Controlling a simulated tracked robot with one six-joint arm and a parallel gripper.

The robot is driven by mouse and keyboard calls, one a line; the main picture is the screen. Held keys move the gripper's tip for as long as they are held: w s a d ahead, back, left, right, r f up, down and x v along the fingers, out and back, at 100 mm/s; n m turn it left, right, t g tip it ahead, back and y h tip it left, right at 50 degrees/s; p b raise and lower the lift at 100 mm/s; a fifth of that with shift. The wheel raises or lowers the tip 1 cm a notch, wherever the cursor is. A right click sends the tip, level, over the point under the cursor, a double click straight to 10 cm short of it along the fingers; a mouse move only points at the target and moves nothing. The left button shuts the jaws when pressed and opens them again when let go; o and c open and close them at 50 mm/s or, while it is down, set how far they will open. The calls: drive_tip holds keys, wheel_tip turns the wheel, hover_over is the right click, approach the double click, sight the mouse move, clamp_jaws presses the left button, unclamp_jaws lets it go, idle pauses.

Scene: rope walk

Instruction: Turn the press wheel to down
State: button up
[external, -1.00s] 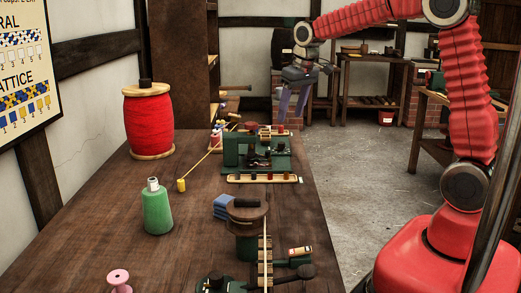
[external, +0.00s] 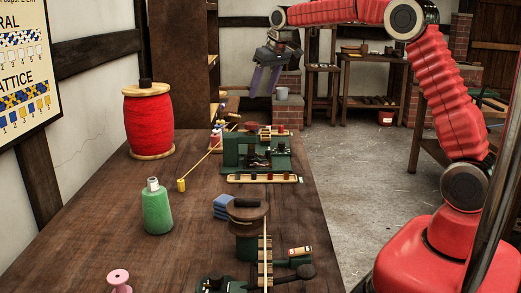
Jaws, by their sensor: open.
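My gripper (external: 265,88) hangs in the air with its purple-grey fingers pointing down, apart and empty. In the picture it is above the green machine (external: 230,152) on the bench, which has a reddish knob on top and dark parts at its front. Nearer the camera, a brown round wheel (external: 240,213) with a dark handle sits on a green post. I cannot tell for certain which of these is the press wheel, nor which way it is set. My gripper touches neither.
The bench (external: 110,225) also carries a large red spool (external: 149,122), a green bottle (external: 157,210), a pink spool (external: 119,280), blue blocks (external: 224,206) and a dark-handled green device (external: 225,284). A tall wooden shelf (external: 180,60) stands behind. Open floor (external: 350,175) lies right of the bench.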

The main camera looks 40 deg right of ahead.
sight(252, 123)
drive_tip(key=shift+f, duration=0.1)
drive_tip(key=x, duration=1.3)
drive_tip(key=shift+w+f, duration=0.2)
drive_tip(key=c, duration=1.1)
drive_tip(key=shift+o, duration=0.2)
